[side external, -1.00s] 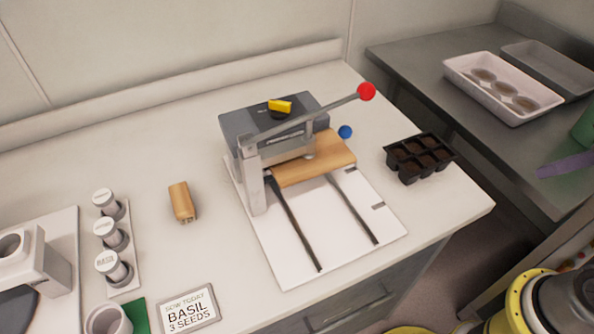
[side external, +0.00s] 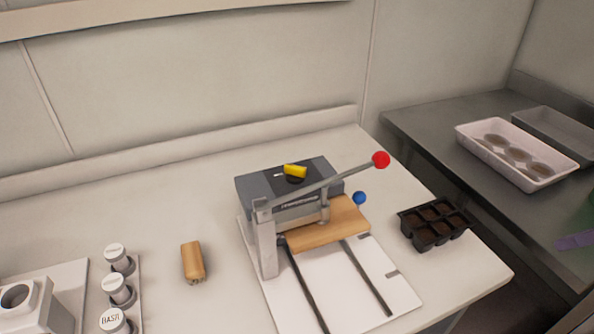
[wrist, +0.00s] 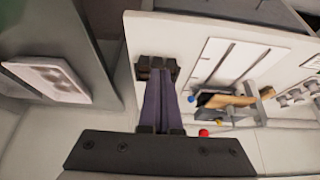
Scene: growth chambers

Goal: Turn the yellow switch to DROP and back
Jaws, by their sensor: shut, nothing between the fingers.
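The yellow switch (side external: 295,171) sits on top of the grey press box (side external: 262,186), behind the lever arm. Its markings are too small to read. My gripper (wrist: 163,75) shows in the wrist view as two long purple fingers, shut and empty. They overlap the view of the black cell tray, well away from the switch. In the side view a purple piece at the right edge (side external: 575,241) appears to be my fingers.
A lever with a red ball (side external: 381,160) crosses above the press, beside a blue knob (side external: 359,198) and a wooden board (side external: 325,228). The black cell tray (side external: 435,224) stands right of the press. A wooden block (side external: 193,262) and white-capped vials (side external: 117,288) lie left.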

